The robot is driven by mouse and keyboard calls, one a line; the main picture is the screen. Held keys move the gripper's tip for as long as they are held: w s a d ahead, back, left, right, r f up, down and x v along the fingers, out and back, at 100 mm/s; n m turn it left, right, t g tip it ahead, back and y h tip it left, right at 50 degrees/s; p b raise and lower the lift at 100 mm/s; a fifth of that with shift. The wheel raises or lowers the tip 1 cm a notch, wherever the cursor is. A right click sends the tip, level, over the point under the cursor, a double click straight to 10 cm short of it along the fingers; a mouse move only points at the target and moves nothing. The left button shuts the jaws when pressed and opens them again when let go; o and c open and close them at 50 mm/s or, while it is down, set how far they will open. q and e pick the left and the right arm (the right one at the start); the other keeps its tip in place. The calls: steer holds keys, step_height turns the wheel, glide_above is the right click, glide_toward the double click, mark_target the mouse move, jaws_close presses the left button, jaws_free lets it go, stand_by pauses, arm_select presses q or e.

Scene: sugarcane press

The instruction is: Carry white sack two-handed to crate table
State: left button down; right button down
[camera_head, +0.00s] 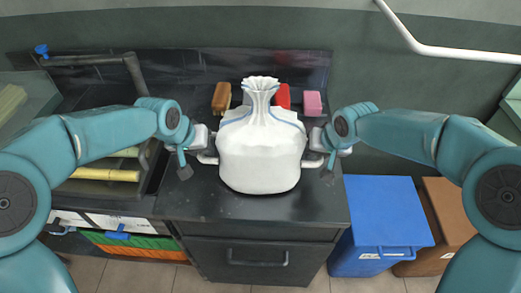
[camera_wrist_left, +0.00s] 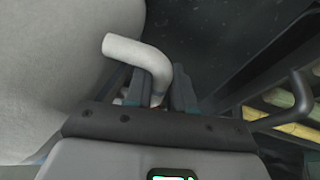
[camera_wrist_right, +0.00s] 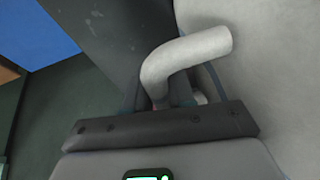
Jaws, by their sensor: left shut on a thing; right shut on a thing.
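The white sack (camera_head: 260,160) stands upright on the dark counter (camera_head: 215,205), its neck gathered at the top with a blue tie. A pale bent handle sticks out on each side. My left gripper (camera_head: 197,160) is shut on the left handle (camera_wrist_left: 140,52), at the sack's left side. My right gripper (camera_head: 322,160) is shut on the right handle (camera_wrist_right: 185,58), at the sack's right side. Both wrist views show the handle between the fingers, with the sack's body beside it. The crate table cannot be made out in these views.
Behind the sack are a brown block (camera_head: 221,98), a red item (camera_head: 283,96) and a pink block (camera_head: 313,104). A sink with a tap (camera_head: 130,65) and yellow cane (camera_head: 105,174) are at left. A blue bin (camera_head: 380,225) and brown bin (camera_head: 445,215) stand right of the counter.

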arm_select(q)
steer(key=shift+w+r, duration=0.1)
arm_select(e)
steer(key=shift+w+r, duration=0.1)
steer(key=shift+r, duration=0.05)
